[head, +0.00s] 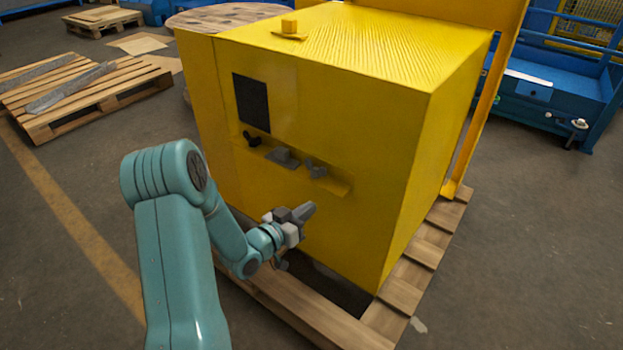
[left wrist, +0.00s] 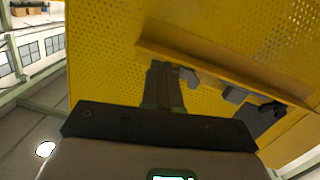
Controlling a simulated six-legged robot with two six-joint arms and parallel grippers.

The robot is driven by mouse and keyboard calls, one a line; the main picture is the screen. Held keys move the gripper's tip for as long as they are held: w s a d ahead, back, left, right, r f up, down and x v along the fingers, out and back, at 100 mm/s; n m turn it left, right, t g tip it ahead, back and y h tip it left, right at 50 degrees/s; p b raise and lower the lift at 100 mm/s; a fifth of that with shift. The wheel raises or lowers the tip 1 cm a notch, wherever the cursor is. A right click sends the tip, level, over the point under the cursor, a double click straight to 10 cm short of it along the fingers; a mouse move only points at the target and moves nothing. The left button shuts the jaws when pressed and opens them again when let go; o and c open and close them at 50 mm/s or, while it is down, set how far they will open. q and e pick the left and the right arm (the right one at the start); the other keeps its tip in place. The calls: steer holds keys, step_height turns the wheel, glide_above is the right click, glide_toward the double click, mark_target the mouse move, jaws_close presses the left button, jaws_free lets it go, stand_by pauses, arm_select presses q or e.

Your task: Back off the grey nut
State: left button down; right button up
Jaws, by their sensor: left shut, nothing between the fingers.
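A grey wing-shaped nut (head: 316,168) sits at the right end of this strip. A black wing-shaped nut (head: 251,139) sits at the left end, and a grey block (head: 283,157) lies between them. My left gripper (head: 306,211) is shut and empty, below the grey nut and apart from it. In the left wrist view the shut fingers (left wrist: 163,85) point towards the yellow face. A small grey part, seemingly the grey nut (left wrist: 188,76), shows just beside them. My right gripper is not in view.
A black panel (head: 251,103) is on the machine's face above the strip. The machine stands on a wooden pallet (head: 405,290). Another pallet (head: 80,98) with grey bars lies at left, and blue equipment (head: 555,90) stands at right. The floor in front is open.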

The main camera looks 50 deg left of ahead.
arm_select(q)
steer(key=s+a+r+m+t, duration=0.1)
steer(key=s+a+r+m, duration=0.1)
steer(key=s+a+r, duration=0.4)
steer(key=b, duration=0.4)
glide_toward(320, 170)
steer(key=shift+h, duration=0.4)
steer(key=w, duration=0.3)
steer(key=w+a, duration=0.1)
steer(key=w, duration=0.1)
steer(key=shift+w+f, duration=0.15)
steer(key=shift+w, duration=0.75)
